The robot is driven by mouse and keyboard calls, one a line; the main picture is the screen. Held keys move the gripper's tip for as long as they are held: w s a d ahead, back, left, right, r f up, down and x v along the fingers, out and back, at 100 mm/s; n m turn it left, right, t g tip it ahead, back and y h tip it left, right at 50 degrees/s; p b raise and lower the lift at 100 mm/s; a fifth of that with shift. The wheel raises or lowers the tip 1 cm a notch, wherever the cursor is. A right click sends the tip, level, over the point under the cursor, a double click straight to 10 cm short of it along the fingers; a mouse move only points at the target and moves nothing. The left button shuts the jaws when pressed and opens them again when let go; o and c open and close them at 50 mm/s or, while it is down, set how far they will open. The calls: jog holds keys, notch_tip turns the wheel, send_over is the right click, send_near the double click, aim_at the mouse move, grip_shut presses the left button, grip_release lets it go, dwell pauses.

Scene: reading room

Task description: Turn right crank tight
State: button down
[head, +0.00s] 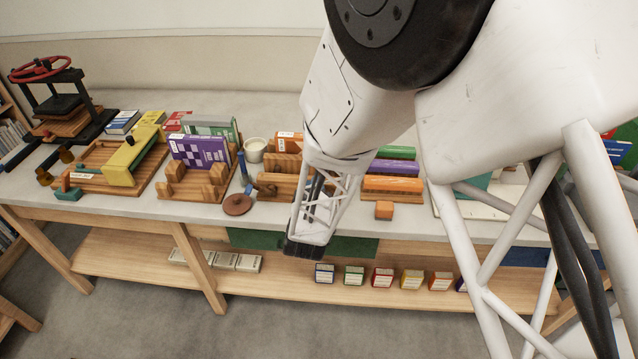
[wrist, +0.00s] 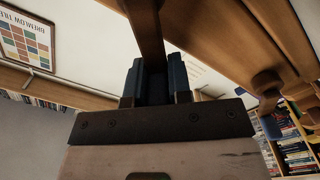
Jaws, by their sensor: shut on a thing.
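My gripper (head: 305,248) reaches down in front of the long table, near its middle front edge in the head view. Its fingertips and what they hold cannot be made out there. In the wrist view my gripper's dark blue fingers (wrist: 158,78) are shut on a brown bar (wrist: 148,32) that runs up out of the picture. I cannot tell for sure that this bar is the right crank. A wooden piece with a rounded end (wrist: 267,80) shows right of the fingers, apart from them.
The table (head: 270,92) carries a press with a red wheel (head: 40,68), a yellow block on a wooden frame (head: 135,158), wooden stands with books (head: 200,150), a white cup (head: 255,149) and an orange block (head: 384,210). Small boxes (head: 382,278) line the lower shelf.

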jog(key=shift+a+f+n, duration=0.3)
jog(key=shift+f+n, duration=0.1)
jog(key=shift+n, duration=0.45)
jog(key=shift+a+f+n, duration=0.25)
jog(key=shift+f+n, duration=0.15)
jog(key=shift+n, duration=0.45)
jog(key=c, duration=1)
grip_release()
jog(key=shift+c, duration=0.2)
jog(key=shift+s, duration=0.1)
jog(key=s, duration=0.7)
jog(key=shift+s, duration=0.35)
jog(key=shift+w+r, duration=0.1)
